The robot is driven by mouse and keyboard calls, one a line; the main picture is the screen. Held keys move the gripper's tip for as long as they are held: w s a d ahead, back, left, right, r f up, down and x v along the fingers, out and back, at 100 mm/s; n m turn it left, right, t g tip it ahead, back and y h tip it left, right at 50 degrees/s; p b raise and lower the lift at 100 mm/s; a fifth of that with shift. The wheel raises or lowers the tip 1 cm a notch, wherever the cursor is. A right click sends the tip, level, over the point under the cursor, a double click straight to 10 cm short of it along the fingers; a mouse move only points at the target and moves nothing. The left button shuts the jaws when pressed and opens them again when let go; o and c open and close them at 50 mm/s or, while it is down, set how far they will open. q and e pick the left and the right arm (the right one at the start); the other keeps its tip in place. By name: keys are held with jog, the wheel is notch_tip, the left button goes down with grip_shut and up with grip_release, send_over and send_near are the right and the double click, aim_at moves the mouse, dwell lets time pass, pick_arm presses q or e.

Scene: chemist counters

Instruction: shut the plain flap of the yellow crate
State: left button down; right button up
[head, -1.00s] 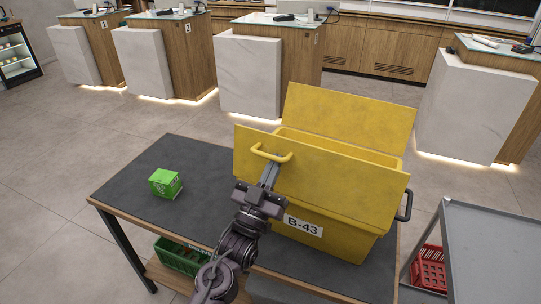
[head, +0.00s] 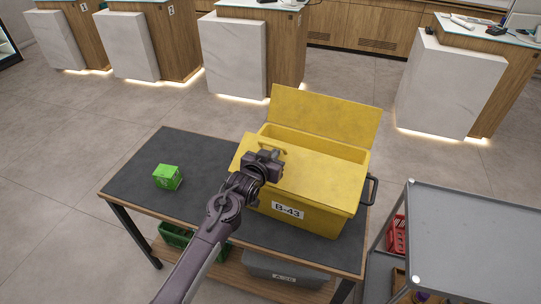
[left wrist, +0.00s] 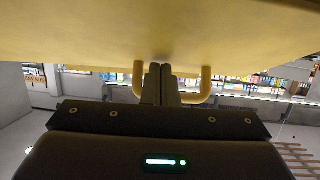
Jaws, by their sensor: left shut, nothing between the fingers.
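The yellow crate (head: 315,215), labelled B-43, stands on the dark table. Its far flap (head: 325,115) has no handle in sight and stands open, leaning up at the back. Its near flap (head: 315,172) carries a yellow handle (head: 281,148) and lies low over the near part of the opening. My left gripper (head: 268,154) is shut and empty at that handle. In the left wrist view its fingers (left wrist: 161,78) sit between the two handle posts, close under the yellow flap. My right gripper is not in view.
A green box (head: 167,177) stands on the clear left part of the table (head: 175,145). A green basket (head: 178,236) and a grey bin (head: 285,270) are below. A grey cart (head: 470,240) stands close at the right.

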pick_arm(q)
jog(key=shift+w+d+f, duration=0.15)
jog(key=shift+w+f, duration=0.4)
jog(key=shift+f, duration=0.15)
jog(key=shift+w+d+f, duration=0.1)
jog(key=shift+w+f, duration=0.05)
jog(key=shift+w, duration=0.1)
jog(key=shift+w+f+g, duration=0.25)
jog(key=shift+f+g, duration=0.15)
jog(key=shift+g, duration=0.2)
jog(key=shift+d+f+b, duration=0.1)
jog(key=shift+f+b, duration=0.2)
jog(key=shift+f, duration=0.1)
jog(key=shift+w, duration=0.1)
